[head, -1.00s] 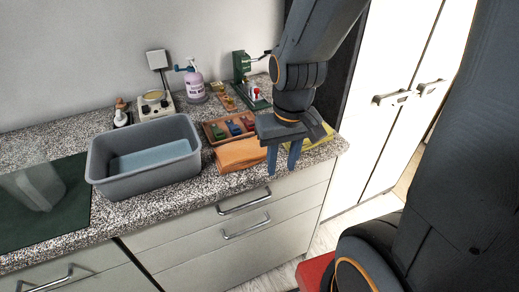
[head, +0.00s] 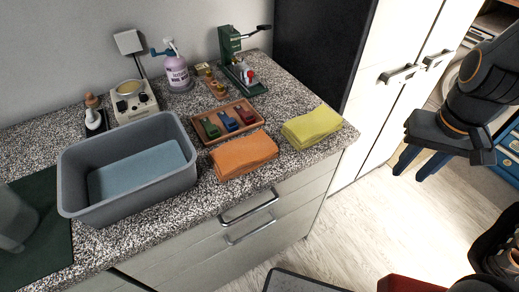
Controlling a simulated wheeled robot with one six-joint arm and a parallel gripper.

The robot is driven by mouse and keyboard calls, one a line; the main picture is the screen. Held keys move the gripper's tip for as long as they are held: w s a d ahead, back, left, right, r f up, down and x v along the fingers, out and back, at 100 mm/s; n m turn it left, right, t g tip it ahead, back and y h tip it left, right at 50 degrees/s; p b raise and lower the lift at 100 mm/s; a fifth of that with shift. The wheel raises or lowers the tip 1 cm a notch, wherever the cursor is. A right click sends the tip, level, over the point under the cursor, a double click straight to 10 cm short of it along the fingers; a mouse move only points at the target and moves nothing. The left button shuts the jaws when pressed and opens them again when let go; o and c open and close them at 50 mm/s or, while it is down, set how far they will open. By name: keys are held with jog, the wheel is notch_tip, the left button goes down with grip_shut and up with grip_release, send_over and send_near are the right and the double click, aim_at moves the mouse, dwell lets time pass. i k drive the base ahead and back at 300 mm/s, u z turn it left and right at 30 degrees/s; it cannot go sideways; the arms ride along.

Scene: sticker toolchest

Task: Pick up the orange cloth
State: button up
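The orange cloth (head: 243,155) lies folded on the speckled counter, near its front edge, between the grey basin and the yellow cloth (head: 312,127). My gripper (head: 422,168) is at the right of the head view, off the counter and over the floor, well apart from the orange cloth. Its two blue fingers point down and stand apart, with nothing seen between them.
A grey basin (head: 68,185) stands left of the orange cloth. A wooden tray (head: 203,136) with small coloured items lies just behind it. A spray bottle (head: 176,72) and a green press (head: 230,45) stand farther back. Cabinet doors (head: 385,90) rise at the right.

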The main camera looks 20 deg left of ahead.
aim_at(236, 158)
jog(key=k, duration=0.45)
jog(key=u, duration=1.3)
jog(key=i, duration=0.5)
jog(key=z, duration=0.05)
